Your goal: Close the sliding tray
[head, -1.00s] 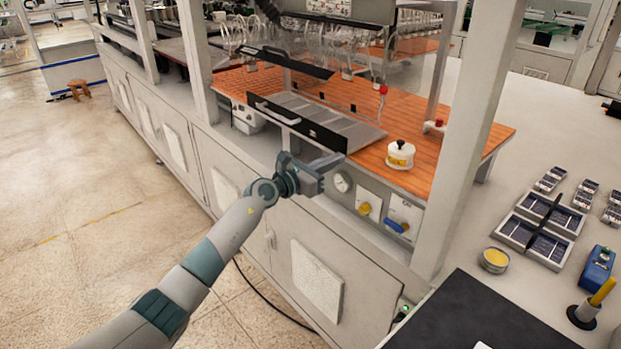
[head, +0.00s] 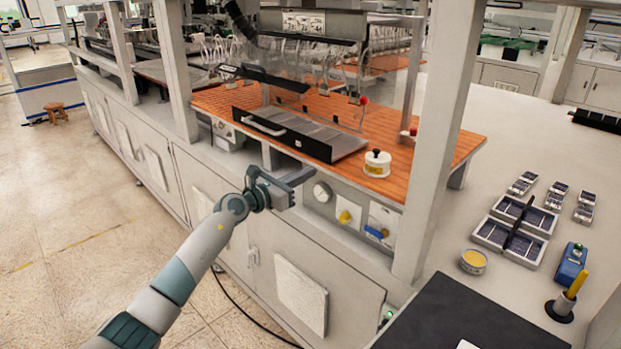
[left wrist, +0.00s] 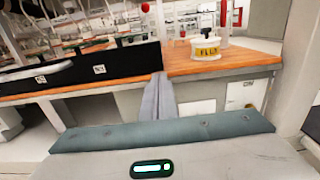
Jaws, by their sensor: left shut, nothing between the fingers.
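The sliding tray is a grey flat tray (head: 335,139) with a black front panel (head: 300,142) and a white bar handle (head: 263,126). It lies on the orange wooden worktop, its front panel along the worktop's front edge. My left gripper (head: 301,176) is shut and empty, in front of the bench and below the right part of the panel. The left wrist view shows its closed fingers (left wrist: 158,100) beside the panel's right end (left wrist: 100,69), with the handle (left wrist: 35,73) at far left. I cannot tell whether the fingers touch the panel. My right gripper is out of view.
A white jar with a black knob (head: 377,164) stands right of the tray. A black slanted cover (head: 265,78) is behind it. A pale post (head: 437,150) rises at the bench's right. A gauge and knobs (head: 345,216) sit on the bench front. Floor at left is open.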

